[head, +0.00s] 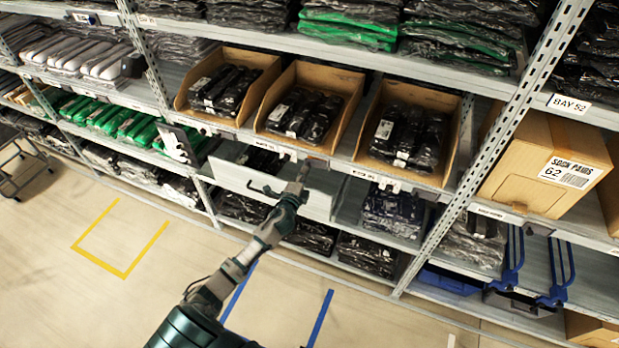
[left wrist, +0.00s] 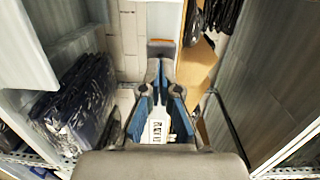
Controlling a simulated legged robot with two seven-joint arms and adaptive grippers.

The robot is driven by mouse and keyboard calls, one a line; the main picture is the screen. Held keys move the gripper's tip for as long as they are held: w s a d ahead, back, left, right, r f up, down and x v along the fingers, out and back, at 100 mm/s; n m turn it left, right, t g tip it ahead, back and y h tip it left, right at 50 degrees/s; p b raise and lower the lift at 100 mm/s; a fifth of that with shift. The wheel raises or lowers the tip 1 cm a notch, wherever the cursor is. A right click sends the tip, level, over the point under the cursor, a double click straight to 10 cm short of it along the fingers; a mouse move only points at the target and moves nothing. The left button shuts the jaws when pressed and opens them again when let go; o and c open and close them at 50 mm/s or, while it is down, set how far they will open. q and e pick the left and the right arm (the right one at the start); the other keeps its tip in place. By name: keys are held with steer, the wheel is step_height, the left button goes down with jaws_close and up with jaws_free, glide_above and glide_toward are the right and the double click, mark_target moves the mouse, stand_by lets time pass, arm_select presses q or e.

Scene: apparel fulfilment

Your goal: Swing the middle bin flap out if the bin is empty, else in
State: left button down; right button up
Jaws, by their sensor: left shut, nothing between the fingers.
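The middle bin (head: 265,113) is an open cardboard bin on the shelf, and it holds several black bagged items (head: 305,112). A pale flap panel (head: 318,203) with a dark handle hangs below the left and middle bins and appears to stand out from the shelf front. My left gripper (head: 303,172) is at the panel's upper edge, just below the middle bin. Contact cannot be told. In the left wrist view its fingers (left wrist: 158,72) are shut and empty. My right gripper is out of view.
A left bin (head: 182,97) and a right bin (head: 455,140) flank the middle one, both holding black bagged items. A perforated upright (head: 500,120) and a large carton (head: 540,160) stand at right. Bagged clothes lie below; the floor (head: 60,270) is open at left.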

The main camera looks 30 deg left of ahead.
arm_select(q)
steer(key=shift+w+a+h, duration=0.3)
steer(key=shift+w+a, duration=0.2)
steer(key=shift+a, duration=0.05)
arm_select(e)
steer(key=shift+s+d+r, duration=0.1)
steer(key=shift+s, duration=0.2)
arm_select(q)
steer(key=shift+a, duration=0.1)
